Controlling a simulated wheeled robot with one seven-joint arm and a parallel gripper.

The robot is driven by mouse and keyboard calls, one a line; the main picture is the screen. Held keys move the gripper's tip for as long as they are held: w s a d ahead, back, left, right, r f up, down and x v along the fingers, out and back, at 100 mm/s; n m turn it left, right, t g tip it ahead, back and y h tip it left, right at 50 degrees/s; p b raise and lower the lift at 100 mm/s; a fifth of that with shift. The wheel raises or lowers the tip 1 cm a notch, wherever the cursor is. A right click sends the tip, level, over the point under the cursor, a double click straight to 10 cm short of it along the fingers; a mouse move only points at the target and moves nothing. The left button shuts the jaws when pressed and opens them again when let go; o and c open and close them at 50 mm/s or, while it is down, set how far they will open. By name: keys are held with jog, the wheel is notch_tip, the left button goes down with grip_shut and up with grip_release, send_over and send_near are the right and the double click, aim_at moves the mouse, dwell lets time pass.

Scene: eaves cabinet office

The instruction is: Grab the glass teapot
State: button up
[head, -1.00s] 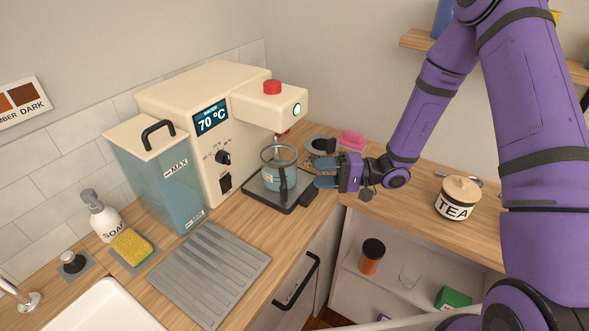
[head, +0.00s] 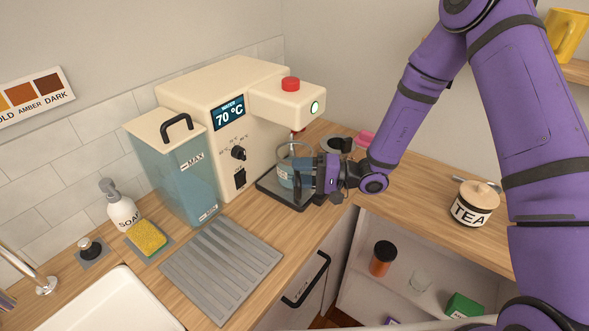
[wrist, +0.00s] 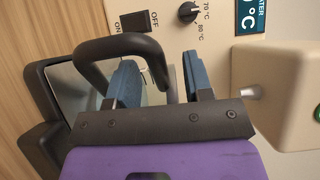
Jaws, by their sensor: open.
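The glass teapot (head: 285,172) stands on the dark tray of the cream water dispenser, under its spout head. It has clear glass sides and a black handle. My gripper (head: 304,174) is at its right side, with blue fingers beside the handle and partly hiding it. In the wrist view my gripper (wrist: 160,64) is open, and the black handle (wrist: 115,47) arches over the left finger. One end of the handle comes down between the two fingers. Neither finger is seen clamped on it. The teapot's glass body is mostly hidden there.
The dispenser (head: 225,95) with its blue water tank (head: 180,170) rises behind and left of the teapot. The spout head (head: 290,103) overhangs it closely. A tea jar (head: 474,204) stands on the right counter. An open cupboard (head: 400,280) lies below.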

jog(key=shift+a, duration=0.5)
grip_shut()
